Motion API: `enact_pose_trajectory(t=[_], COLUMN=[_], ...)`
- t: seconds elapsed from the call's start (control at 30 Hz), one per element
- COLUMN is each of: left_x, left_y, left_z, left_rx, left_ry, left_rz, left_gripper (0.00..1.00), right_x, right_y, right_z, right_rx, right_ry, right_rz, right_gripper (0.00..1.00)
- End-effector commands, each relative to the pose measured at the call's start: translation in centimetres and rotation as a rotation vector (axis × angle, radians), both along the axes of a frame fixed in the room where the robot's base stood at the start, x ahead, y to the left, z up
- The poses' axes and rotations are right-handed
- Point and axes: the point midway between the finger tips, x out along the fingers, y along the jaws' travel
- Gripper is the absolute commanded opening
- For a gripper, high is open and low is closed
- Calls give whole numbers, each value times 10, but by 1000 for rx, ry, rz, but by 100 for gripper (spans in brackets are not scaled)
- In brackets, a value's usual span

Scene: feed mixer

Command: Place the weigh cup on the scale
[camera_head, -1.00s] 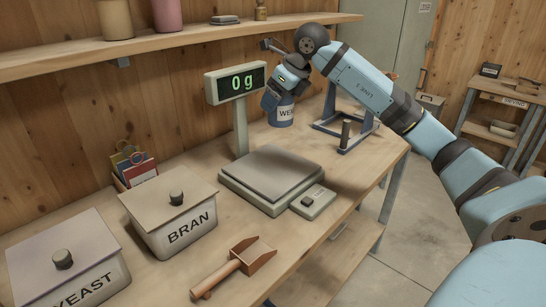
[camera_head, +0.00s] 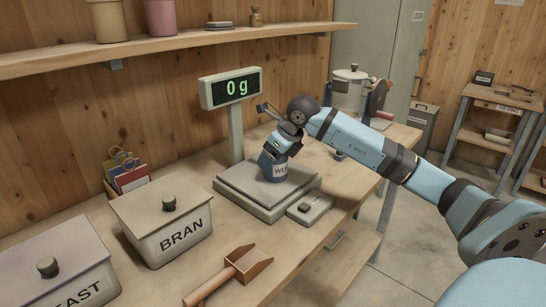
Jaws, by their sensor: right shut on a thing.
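The weigh cup (camera_head: 279,172) is blue with a white label partly reading "WE". It is upright over the right rear part of the scale's plate. My right gripper (camera_head: 274,154) is shut on it from above, and the gripper hides its top. The scale (camera_head: 243,191) has a grey plate on a pale base, and its display (camera_head: 231,88) on a post reads "0 g". I cannot tell whether the cup's bottom touches the plate. My left gripper is not in view.
The bran bin (camera_head: 165,235) and the yeast bin (camera_head: 55,290) stand at the left. A wooden scoop (camera_head: 236,272) lies in front of the scale. A card holder (camera_head: 126,176) is behind the bran bin.

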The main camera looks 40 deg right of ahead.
Motion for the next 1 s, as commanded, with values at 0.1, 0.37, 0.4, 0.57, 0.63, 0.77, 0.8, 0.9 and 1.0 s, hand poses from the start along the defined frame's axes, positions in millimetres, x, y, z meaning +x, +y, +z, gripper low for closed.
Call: enact_pose_trajectory(t=[0.1,0.37,0.4,0.57,0.63,0.77,0.8,0.9,1.0], left_x=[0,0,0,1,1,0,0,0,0], left_y=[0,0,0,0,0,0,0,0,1], left_z=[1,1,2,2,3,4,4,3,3], left_rx=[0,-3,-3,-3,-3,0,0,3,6], left_ry=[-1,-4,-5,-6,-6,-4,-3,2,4], left_rz=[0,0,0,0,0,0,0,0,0], left_gripper=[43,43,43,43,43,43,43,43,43], right_x=[0,0,0,0,0,-3,-6,-15,-26], right_y=[0,0,0,0,0,-1,-2,-5,-9], right_z=[1,-2,-2,-2,-1,8,13,31,50], right_rx=[0,0,0,1,1,-1,-1,-3,-4], right_ry=[0,0,0,0,0,-1,-1,-2,-2], right_rz=[0,0,0,0,0,0,0,0,0], right_gripper=[51,99,99,99,99,99,99,99,99])
